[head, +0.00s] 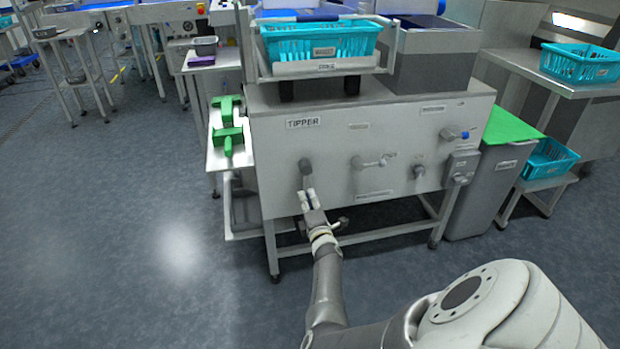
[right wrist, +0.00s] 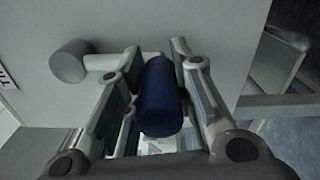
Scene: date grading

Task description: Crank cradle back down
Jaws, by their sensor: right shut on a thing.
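The tipper machine (head: 345,145) stands in the middle of the head view, with a lettered front panel. The cradle (head: 322,67) sits on top and holds a turquoise crate (head: 315,42) that looks about level. On the panel's left is a crank with a grey hub (head: 306,170), also in the right wrist view (right wrist: 70,60). Its pale arm runs to a dark blue handle (right wrist: 162,97). My right gripper (head: 307,199) is shut on this handle, with its fingers on both sides in the right wrist view. My left gripper is out of view.
Green parts (head: 228,128) lie on a side shelf at left. A grey bin with a green lid (head: 508,126) stands at right. The floor at front left is clear.

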